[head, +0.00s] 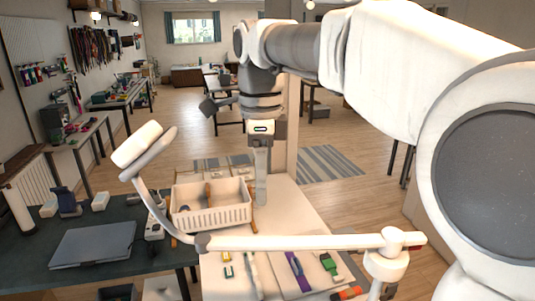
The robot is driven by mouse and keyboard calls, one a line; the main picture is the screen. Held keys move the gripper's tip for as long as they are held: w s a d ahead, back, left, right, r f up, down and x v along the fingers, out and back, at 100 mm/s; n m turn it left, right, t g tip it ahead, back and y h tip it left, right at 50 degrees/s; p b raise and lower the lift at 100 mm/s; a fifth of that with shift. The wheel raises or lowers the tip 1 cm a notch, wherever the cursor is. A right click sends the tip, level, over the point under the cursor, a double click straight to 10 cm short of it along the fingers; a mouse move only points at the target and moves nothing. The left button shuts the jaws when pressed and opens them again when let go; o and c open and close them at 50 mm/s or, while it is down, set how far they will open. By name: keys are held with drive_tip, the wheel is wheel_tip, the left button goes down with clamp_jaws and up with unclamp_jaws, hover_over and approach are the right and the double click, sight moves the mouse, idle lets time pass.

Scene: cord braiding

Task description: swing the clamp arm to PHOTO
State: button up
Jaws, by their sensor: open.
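The clamp arm (300,242) is a long white bar lying level across the front of the table. Its right end sits on a white post (388,265) with a red tip beside the joint. At its left end a grey elbow (203,243) carries a grey upper link that rises leftward to a white cylindrical head (137,144). No PHOTO marking can be read. My gripper (261,198) points down beyond the bar, close to the right side of a white basket, and is apart from the clamp arm. Its jaws are open, seen nearly edge-on, with nothing visible between them.
The white basket (210,217) holds a few items. A purple tool (298,271), a green piece (329,265) and an orange-ended item (346,293) lie near the bar. A dark side table (40,217) at left holds a closed grey laptop (93,244). Bare tabletop shows right of my gripper.

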wheel_tip(320, 180, up, 5)
idle(0.3)
drive_tip(key=s+d+f+n+t+b, duration=0.2)
drive_tip(key=s+d+f+n+t, duration=0.3)
drive_tip(key=s+d+f+n, duration=1.1)
drive_tip(key=shift+s+d+f+n+t, duration=0.25)
drive_tip(key=shift+d+f+n, duration=0.2)
drive_tip(key=shift+d, duration=0.7)
drive_tip(key=shift+d, duration=0.1)
idle(0.8)
